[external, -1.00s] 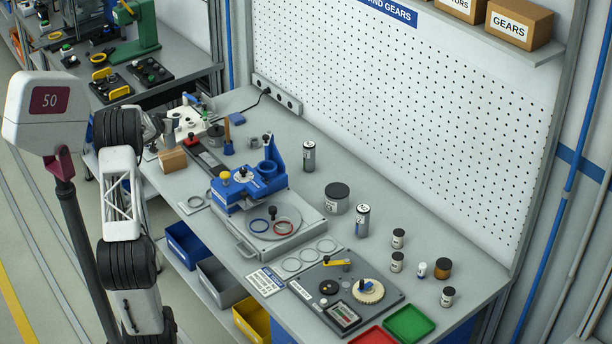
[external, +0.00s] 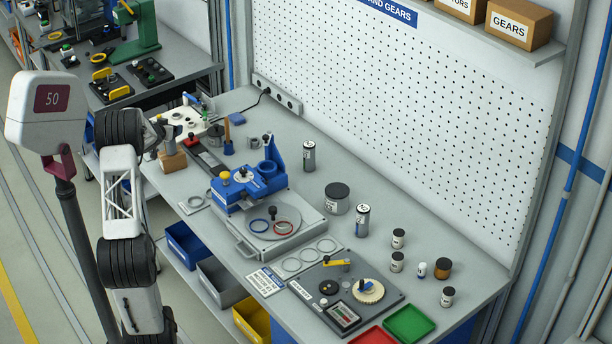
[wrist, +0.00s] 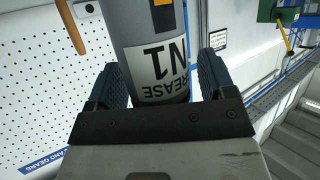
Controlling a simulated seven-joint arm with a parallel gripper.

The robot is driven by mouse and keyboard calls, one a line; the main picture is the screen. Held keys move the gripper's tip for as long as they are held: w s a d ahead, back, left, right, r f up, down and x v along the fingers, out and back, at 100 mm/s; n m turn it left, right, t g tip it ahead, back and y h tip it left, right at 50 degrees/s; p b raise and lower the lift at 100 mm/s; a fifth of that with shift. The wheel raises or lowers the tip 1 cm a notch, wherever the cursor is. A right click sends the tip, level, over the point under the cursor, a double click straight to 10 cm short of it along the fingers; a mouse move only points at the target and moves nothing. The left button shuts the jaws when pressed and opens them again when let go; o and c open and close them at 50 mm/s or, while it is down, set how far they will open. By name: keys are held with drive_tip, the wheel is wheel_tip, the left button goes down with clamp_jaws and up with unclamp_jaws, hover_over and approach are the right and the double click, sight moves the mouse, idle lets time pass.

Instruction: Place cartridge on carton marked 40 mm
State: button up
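In the wrist view a grey cartridge (wrist: 155,50) with an upside-down white "GREASE N1" label stands between the blue finger pads of my gripper (wrist: 163,85). The pads appear closed on its sides. In the external view my gripper (external: 160,131) is at the left end of the bench, just above a small brown carton (external: 172,161). The cartridge is small and partly hidden there; I cannot tell whether it touches the carton. No 40 mm marking is readable on the carton.
Another grey cartridge (external: 309,157) stands at mid bench, and a similar one (external: 362,221) farther right. A blue fixture (external: 255,182) and a wooden-handled tool (external: 227,133) stand right of the carton. The pegboard (external: 390,110) bounds the back.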

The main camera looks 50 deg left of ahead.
drive_tip(key=shift+r, duration=0.2)
drive_tip(key=shift+s+d+r, duration=0.15)
drive_tip(key=shift+s, duration=0.15)
drive_tip(key=shift+v, duration=1.65)
